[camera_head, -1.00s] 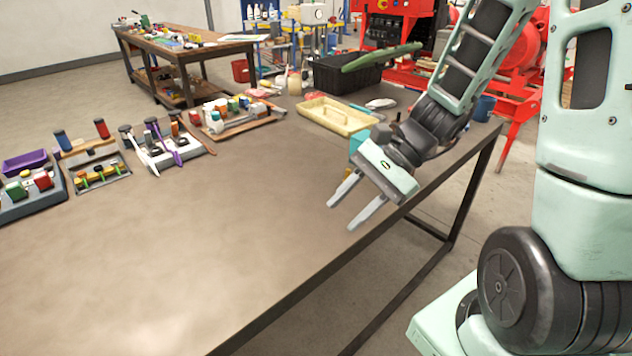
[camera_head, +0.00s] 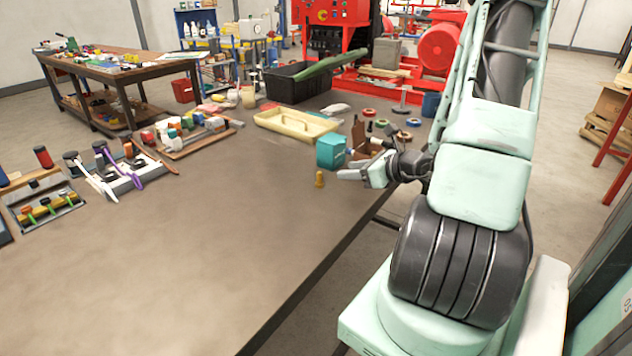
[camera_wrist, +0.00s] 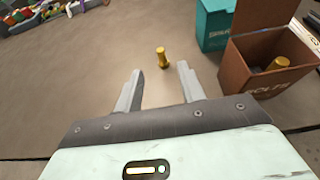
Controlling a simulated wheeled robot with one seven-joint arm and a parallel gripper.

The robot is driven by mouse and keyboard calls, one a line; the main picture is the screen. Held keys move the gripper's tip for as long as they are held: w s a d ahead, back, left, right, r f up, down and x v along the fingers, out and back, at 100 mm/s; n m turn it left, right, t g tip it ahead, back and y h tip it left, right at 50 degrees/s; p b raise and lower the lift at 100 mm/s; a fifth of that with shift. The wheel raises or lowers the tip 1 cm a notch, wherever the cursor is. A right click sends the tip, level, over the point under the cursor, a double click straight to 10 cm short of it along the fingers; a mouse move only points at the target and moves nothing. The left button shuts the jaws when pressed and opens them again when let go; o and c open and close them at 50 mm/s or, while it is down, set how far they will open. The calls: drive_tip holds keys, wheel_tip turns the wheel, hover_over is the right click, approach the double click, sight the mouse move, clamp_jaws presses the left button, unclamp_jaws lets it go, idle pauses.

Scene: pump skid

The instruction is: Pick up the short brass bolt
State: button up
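A brass bolt (camera_head: 319,179) stands upright on the table; it also shows in the wrist view (camera_wrist: 162,57), just beyond my fingertips and roughly between their lines. My gripper (camera_head: 345,174) is open and empty, low over the table to the right of this bolt. Its two parallel fingers show well apart in the wrist view (camera_wrist: 159,72). A second brass piece (camera_wrist: 277,64) lies inside an open brown box (camera_wrist: 243,75) with lettering on its front. I cannot compare their full lengths, as the box partly hides the second.
A teal box (camera_head: 331,153) stands behind the bolt, with the brown box beside it. A cream tray (camera_head: 290,125) and black crate (camera_head: 284,86) are farther back. Tool racks (camera_head: 120,172) line the left. The table's front-left area is clear.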

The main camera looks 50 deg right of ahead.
sight(314, 184)
drive_tip(key=x, duration=0.7)
drive_tip(key=shift+w+f, duration=0.1)
drive_tip(key=shift+w, duration=0.15)
drive_tip(key=shift+f+p+x, duration=0.15)
drive_tip(key=shift+p+x, duration=0.05)
drive_tip(key=shift+x, duration=1.2)
drive_tip(key=shift+f+p+x, duration=0.15)
drive_tip(key=shift+p+x, duration=0.05)
drive_tip(key=shift+x, duration=1.2)
drive_tip(key=shift+s, duration=0.15)
clamp_jaws()
